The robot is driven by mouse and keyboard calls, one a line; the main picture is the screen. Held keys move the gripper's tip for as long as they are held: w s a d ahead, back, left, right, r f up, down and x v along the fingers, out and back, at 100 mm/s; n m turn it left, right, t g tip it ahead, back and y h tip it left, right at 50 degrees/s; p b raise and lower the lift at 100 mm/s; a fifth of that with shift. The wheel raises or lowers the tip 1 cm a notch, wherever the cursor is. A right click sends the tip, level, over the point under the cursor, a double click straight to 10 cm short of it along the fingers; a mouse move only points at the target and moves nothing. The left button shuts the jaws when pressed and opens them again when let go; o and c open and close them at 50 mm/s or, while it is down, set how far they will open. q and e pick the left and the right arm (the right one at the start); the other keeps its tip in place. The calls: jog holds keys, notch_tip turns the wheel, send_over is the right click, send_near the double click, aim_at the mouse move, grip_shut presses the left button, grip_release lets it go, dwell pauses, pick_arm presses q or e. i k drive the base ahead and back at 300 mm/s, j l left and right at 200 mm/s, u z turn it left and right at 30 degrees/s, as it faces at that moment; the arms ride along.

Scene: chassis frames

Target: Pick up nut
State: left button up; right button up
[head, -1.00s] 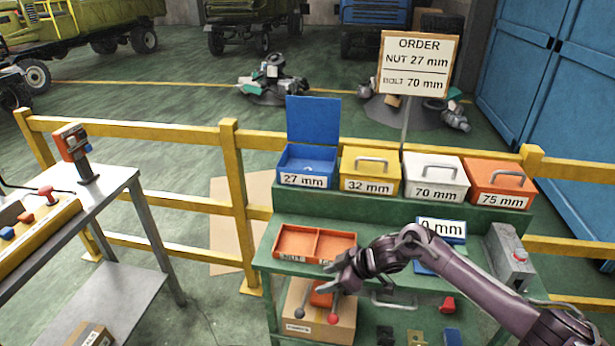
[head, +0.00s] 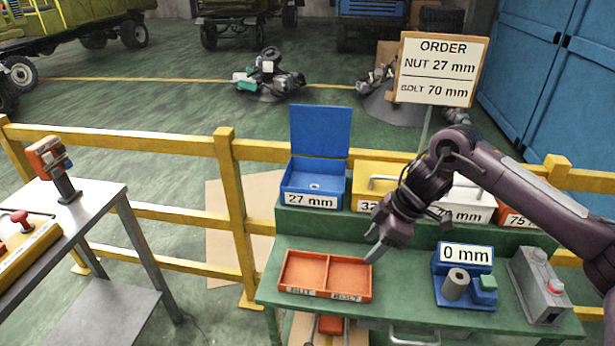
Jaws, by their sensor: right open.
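The blue 27 mm box (head: 313,200) stands on the raised back shelf of the green bench with its lid up. A small grey nut (head: 315,186) lies inside it on the floor of the box. My right gripper (head: 374,245) is open and appears empty. It hangs to the right of and lower in the picture than the blue box, above the right end of the orange tray. My right arm covers parts of the 32 mm and 70 mm boxes. My left gripper is not in view.
A two-part orange tray (head: 325,291) sits at the bench front. A blue gauge reading 0 mm (head: 466,256) and a grey button box (head: 538,284) stand to its right. The order sign (head: 438,70) reads nut 27 mm, bolt 70 mm. A yellow railing (head: 236,215) runs behind.

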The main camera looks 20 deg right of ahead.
aim_at(301, 172)
jog(key=i, duration=1.05)
